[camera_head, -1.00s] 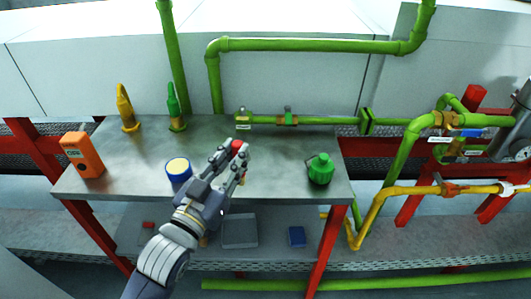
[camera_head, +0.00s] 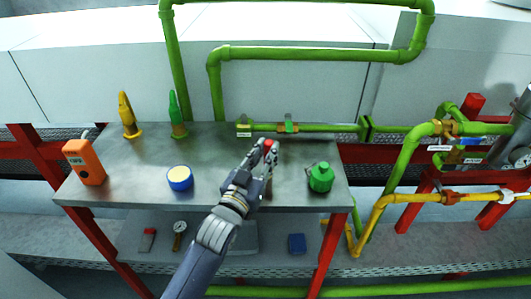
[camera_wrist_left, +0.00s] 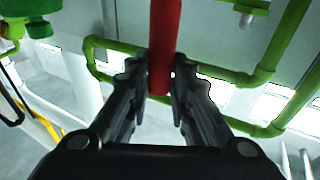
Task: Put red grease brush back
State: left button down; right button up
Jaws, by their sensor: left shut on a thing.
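The red grease brush (camera_wrist_left: 164,45) is between the fingers of my left gripper (camera_wrist_left: 153,90) in the left wrist view, pointing up and away. A yellow upright piece (camera_head: 126,115) and a green one (camera_head: 177,114) stand in bases at the table's back left. My right gripper is not in view.
Green pipes (camera_head: 320,128) run along the table's back edge.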

pick_arm(q)
jog(key=shift+f, duration=0.15)
jog(key=c, duration=1.4)
grip_release()
jog(key=shift+c, duration=0.2)
jog(key=shift+r, duration=0.25)
jog(key=b+v, duration=0.1)
jog(key=v, duration=1.1)
jog(key=shift+f, duration=0.1)
